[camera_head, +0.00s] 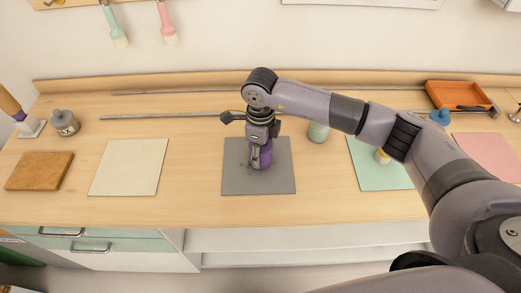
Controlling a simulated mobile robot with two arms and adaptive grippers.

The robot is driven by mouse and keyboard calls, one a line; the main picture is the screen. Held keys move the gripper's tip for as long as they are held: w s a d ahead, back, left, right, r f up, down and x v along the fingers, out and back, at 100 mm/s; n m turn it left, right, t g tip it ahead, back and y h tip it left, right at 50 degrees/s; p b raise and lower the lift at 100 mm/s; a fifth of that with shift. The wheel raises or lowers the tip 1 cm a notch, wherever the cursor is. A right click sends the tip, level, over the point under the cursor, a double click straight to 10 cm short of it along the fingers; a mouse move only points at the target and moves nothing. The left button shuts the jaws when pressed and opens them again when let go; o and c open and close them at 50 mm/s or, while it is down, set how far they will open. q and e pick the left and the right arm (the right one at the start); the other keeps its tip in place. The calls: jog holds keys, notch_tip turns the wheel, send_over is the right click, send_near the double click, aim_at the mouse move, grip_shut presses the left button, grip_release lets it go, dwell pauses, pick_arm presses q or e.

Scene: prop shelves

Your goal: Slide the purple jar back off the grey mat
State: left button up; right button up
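The purple jar (266,161) stands on the grey mat (237,181), near its middle. My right gripper (259,157) points down at the jar from above and covers its top and part of its near side. A finger shows against the jar's front. I cannot tell whether the fingers are closed on the jar or only around it. My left gripper is not in view.
A cream mat (128,168) and a brown board (39,171) lie to the left, with a grey jar (65,123) behind. A mint mat (372,172) lies right, partly under my arm. Thin rails cross behind the grey mat.

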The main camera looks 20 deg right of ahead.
jog(key=c, duration=0.5)
jog(key=shift+r, duration=0.2)
dwell(0.3)
jog(key=shift+w+d+f+b, duration=0.1)
jog(key=shift+w+d+b, duration=0.1)
jog(key=shift+w+b, duration=0.55)
jog(key=shift+w+d+b, duration=0.3)
jog(key=shift+w+b, duration=0.6)
jog(key=shift+w, duration=0.4)
jog(key=shift+w+d+b, duration=0.25)
jog(key=shift+w+b, duration=0.7)
jog(key=shift+w, duration=0.35)
jog(key=shift+w+d+b, duration=0.3)
jog(key=shift+w+b, duration=0.6)
jog(key=shift+w, duration=0.4)
jog(key=shift+w+d+b, duration=0.25)
jog(key=shift+w+b, duration=0.6)
jog(key=shift+w, duration=0.4)
jog(key=shift+w+d+b, duration=0.25)
jog(key=shift+w+b, duration=0.55)
jog(key=shift+w, duration=0.4)
jog(key=shift+w+d, duration=0.15)
jog(key=shift+w, duration=0.3)
